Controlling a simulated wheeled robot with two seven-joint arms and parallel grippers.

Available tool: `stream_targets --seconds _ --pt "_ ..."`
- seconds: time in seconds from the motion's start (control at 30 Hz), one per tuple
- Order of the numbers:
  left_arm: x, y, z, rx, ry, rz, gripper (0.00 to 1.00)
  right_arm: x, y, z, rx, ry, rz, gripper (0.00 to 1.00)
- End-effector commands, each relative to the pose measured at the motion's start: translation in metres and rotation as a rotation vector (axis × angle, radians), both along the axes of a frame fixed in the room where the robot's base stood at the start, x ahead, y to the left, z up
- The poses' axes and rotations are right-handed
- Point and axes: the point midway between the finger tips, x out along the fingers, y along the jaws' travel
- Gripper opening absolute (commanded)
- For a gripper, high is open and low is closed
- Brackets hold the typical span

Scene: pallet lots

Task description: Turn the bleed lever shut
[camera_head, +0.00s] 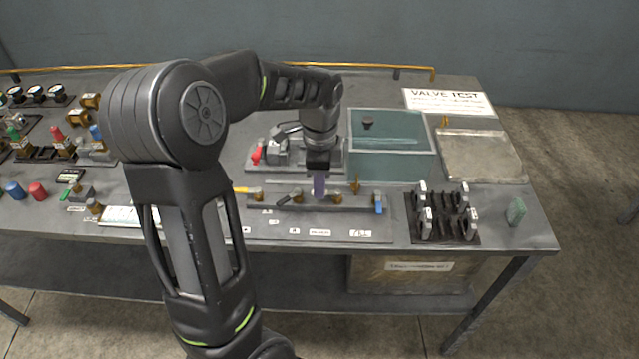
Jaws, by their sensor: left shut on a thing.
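A valve rail (345,207) lies along the front middle of the bench. A yellow-handled lever (243,190) is at its left end and a blue lever (379,205) hangs at its right end. The small labels are too blurred to tell which lever is the bleed lever. My right gripper is out of view.
A teal bin (436,160) stands behind the rail, with a grey tray (480,157) to its right. A black rack (412,232) with several grey-and-black parts is right of the rail. A red-handled valve (257,154) is behind, left.

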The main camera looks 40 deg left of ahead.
Motion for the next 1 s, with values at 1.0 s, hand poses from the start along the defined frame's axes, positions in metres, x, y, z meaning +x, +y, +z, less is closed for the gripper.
stream_targets --seconds 1.0 --pt "0.001 0.000 0.023 0.001 -0.005 0.000 0.34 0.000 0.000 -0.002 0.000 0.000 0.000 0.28"
